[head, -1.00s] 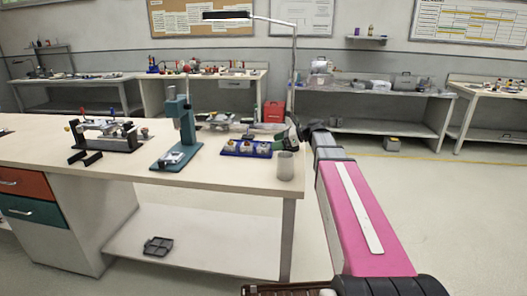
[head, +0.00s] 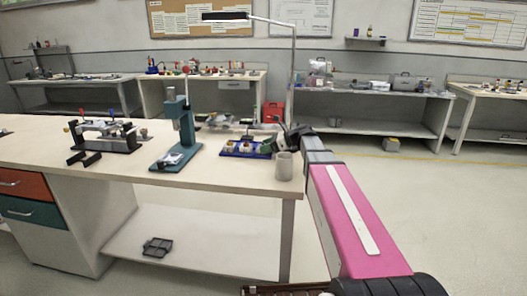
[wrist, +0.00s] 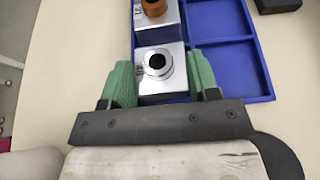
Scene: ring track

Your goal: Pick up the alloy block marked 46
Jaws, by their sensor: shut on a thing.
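In the wrist view, a silver metal block (wrist: 158,87) with a round collar and dark hole sits between the two green fingers of my gripper (wrist: 160,66). The fingers are shut on its left and right sides. No number can be read on it. It is at the near left corner of a blue tray (wrist: 222,56); I cannot tell whether it touches the tray floor. A second silver block (wrist: 157,23) with a copper-coloured collar sits just beyond it. In the head view, my gripper (head: 271,142) is small at the tray's right end.
A grey cup (head: 284,166) stands close to the tray, near the bench's right end. A teal press (head: 178,135) stands left of the tray. A black fixture (head: 108,137) is farther left. Bare bench top (head: 215,174) lies in front of the tray.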

